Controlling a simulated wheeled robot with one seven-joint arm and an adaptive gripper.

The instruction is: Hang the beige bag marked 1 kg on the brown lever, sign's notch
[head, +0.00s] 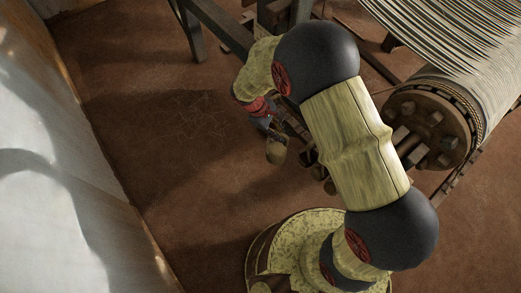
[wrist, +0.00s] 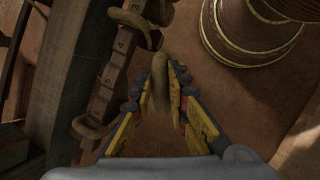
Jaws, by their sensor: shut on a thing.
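A beige bag (head: 276,151) hangs below my gripper (head: 263,112) in the head view, clear of the floor. In the wrist view my gripper (wrist: 160,75) is shut on its tan loop (wrist: 157,90). The brown lever (wrist: 113,70) runs just left of my fingertips in the wrist view, with numbers and notches along it. Tan loops sit around it near the top (wrist: 133,18) and lower down (wrist: 94,129). The bag's 1 kg mark and the sign cannot be read here. In the head view my arm hides much of the lever.
A thick dark wooden post (wrist: 60,90) stands left of the lever in the wrist view. The loom's beam (head: 432,125) with pale warp threads (head: 450,40) is at the right in the head view. A pale wall (head: 45,150) bounds the left. Brown floor (head: 170,130) lies open between.

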